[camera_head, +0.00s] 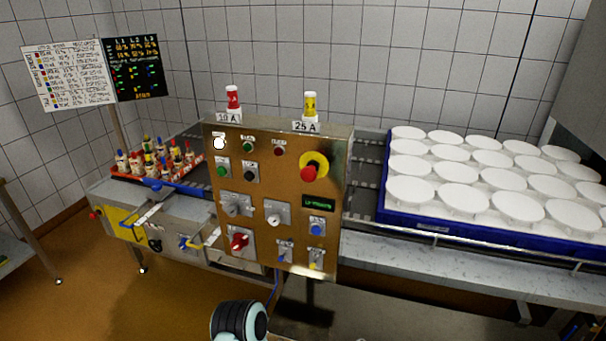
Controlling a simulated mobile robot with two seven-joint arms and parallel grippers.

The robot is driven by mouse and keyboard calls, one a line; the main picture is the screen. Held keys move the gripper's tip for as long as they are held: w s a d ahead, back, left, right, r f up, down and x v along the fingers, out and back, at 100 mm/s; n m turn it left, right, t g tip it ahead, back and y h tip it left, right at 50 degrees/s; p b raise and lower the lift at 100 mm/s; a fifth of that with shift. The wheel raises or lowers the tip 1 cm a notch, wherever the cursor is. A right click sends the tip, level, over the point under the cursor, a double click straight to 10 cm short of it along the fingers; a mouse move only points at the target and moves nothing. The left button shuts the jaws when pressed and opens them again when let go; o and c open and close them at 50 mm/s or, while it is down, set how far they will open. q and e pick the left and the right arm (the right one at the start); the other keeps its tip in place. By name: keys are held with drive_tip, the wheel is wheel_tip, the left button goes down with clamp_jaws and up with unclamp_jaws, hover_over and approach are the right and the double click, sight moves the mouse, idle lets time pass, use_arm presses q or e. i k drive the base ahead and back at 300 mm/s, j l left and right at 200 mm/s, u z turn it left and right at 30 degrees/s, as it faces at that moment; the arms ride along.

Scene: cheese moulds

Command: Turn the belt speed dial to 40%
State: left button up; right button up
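A brass-coloured control panel (262,185) stands upright in the middle of the head view. It carries a grey dial with a scale plate (235,206) at its left and a pale knob on a white plate (277,213) at its centre. The labels are too small to read, so I cannot tell which is the belt speed dial or its setting. A small display (318,204) shows unreadable green text. Neither gripper is in view; a black and white link of mine shows at the bottom, below the panel and apart from it.
The panel also has a red rotary switch (239,241), a red emergency button on yellow (310,170) and several push buttons. A blue tray (432,226) of white moulds stands at the right. A tray of small bottles (148,174) stands at the left. Floor before the panel looks open.

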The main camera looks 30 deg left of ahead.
sight(232, 210)
drive_tip(key=u, duration=1.6)
